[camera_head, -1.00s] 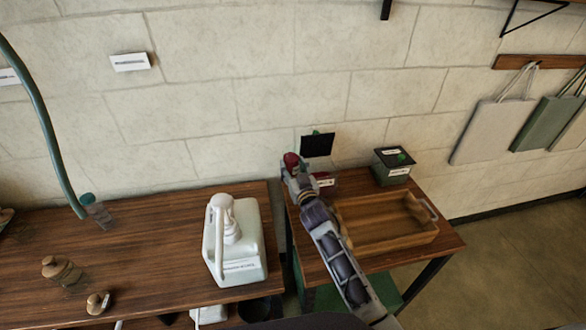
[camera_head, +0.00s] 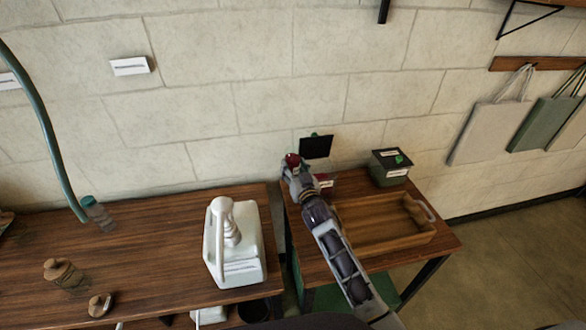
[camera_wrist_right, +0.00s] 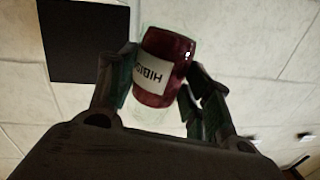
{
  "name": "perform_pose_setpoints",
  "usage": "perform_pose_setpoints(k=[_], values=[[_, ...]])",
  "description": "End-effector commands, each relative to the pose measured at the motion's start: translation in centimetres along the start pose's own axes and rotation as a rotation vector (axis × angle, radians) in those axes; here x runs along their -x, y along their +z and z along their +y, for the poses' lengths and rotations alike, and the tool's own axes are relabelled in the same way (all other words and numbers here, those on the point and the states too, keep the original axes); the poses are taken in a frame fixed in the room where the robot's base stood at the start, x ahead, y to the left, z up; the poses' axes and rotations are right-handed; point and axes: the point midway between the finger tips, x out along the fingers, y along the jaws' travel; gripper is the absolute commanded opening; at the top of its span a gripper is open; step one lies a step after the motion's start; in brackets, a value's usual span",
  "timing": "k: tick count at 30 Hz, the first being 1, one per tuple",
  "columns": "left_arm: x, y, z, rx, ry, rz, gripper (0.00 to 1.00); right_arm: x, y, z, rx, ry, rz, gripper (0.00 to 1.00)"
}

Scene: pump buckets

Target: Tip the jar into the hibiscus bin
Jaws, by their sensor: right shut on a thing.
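My right gripper (camera_wrist_right: 160,90) is shut on a glass jar (camera_wrist_right: 164,68) with dark red contents and a white label whose visible letters read "HIBI". In the wrist view the jar leans, with a clear, empty-looking part below the red. In the head view the jar (camera_head: 292,160) and right gripper (camera_head: 296,176) are above the back left of the small right table. A reddish container with a white label (camera_head: 326,184) stands just right of the gripper, partly hidden by my arm; I cannot read its label. My left gripper is out of view.
A wooden tray (camera_head: 428,237) lies on the small table, with a dark labelled bin (camera_head: 390,168) behind it. A black panel (camera_head: 316,147) stands behind the gripper.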

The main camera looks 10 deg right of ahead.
Motion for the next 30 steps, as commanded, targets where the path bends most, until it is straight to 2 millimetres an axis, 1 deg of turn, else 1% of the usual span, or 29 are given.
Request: perform_pose_setpoints(k=[3,6,23,30], values=[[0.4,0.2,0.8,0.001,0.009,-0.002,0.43,0.0,-0.4,0.1,-0.029,-0.001,-0.002,0.15],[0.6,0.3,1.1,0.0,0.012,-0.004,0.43,-0.1,-0.5,0.2,-0.052,-0.001,-0.006,0.15],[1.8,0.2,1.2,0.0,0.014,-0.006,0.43,-0.2,-1.2,0.9,-0.188,-0.001,-0.026,0.15],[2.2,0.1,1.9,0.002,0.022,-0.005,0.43,-0.2,-1.5,1.2,-0.244,-0.001,-0.035,0.15]])
